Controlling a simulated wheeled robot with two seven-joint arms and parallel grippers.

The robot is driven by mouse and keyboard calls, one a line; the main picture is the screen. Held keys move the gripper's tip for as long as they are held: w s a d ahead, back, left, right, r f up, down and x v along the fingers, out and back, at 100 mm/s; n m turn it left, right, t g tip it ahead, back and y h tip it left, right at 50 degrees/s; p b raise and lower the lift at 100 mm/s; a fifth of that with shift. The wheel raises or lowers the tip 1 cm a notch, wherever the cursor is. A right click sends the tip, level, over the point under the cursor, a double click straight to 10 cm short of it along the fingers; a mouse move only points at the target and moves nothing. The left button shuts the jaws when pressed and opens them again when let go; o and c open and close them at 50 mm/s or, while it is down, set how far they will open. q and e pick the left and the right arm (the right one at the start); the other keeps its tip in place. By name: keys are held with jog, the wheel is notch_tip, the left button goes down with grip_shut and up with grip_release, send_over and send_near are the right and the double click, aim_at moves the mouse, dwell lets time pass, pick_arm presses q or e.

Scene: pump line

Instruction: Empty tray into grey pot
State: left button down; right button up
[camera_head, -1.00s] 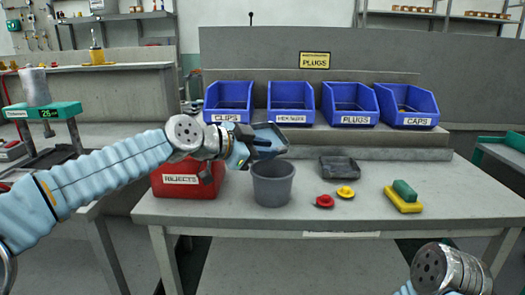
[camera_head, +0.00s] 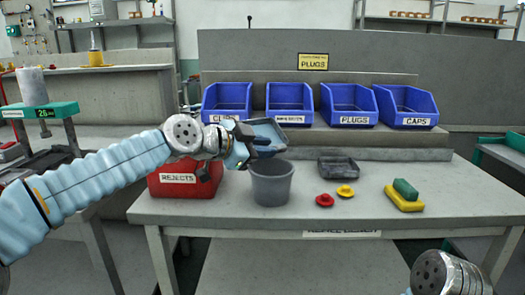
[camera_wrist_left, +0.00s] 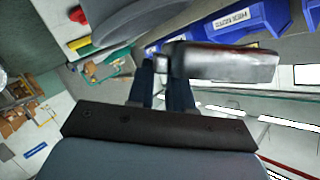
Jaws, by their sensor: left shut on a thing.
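My left gripper (camera_head: 246,147) is shut on a small blue-grey tray (camera_head: 268,131) by its near side. The tray is held tilted above the rim of the grey pot (camera_head: 271,187), apart from it. In the left wrist view the gripper's dark fingers (camera_wrist_left: 164,88) close on the tray (camera_wrist_left: 222,62), which looks like a shiny grey slab there. I cannot see whether anything lies in the tray, and the pot's inside is mostly hidden. My right gripper is outside the views.
The red rejects bin (camera_head: 185,182) stands left of the pot. A dark tray (camera_head: 338,167), a red plug (camera_head: 325,200), a yellow plug (camera_head: 345,191) and a yellow-green pair of blocks (camera_head: 404,196) lie to the right. Blue bins (camera_head: 350,105) line the back. The right front table is clear.

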pick_arm(q)
jog(key=shift+s+f+m+t+b, duration=0.1)
jog(key=shift+m+t+b, duration=0.55)
jog(key=shift+b, duration=0.8)
jog(key=shift+m, duration=0.25)
jog(key=shift+m+b, duration=0.4)
jog(key=shift+b, duration=0.45)
jog(key=shift+d+f+m+t+b, duration=0.15)
jog(key=shift+m+t+b, duration=0.55)
jog(key=shift+b, duration=0.8)
jog(key=shift+m+b, duration=0.6)
jog(key=shift+b, duration=0.1)
